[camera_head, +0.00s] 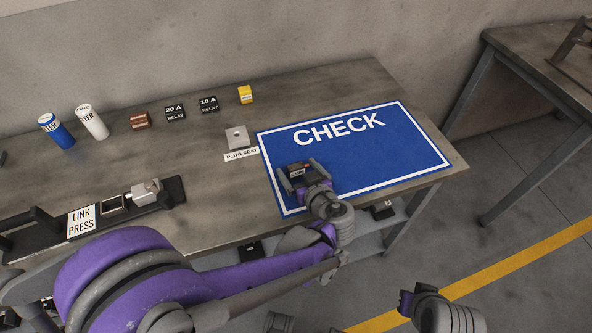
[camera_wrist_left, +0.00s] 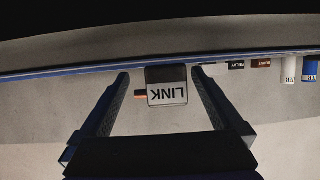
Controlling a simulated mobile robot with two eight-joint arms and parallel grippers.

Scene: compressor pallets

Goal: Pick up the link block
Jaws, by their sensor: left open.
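The link block (camera_head: 297,170) is a small dark block with a white LINK label. It is at the left part of the blue CHECK mat (camera_head: 395,165). My left gripper (camera_head: 299,176) is open, with one finger on each side of the block. In the left wrist view the link block (camera_wrist_left: 167,88) is between the two fingertips of my left gripper (camera_wrist_left: 160,84), with a gap on both sides. Part of my right arm shows at the bottom right of the head view; its fingers cannot be made out.
A grey plug seat (camera_head: 237,138) is left of the mat. Behind stand a yellow block (camera_head: 245,94), two black relays (camera_head: 208,105), a brown block (camera_head: 140,121), and white (camera_head: 92,122) and blue (camera_head: 56,131) cylinders. The link press (camera_head: 110,207) is at the left. The mat's right side is clear.

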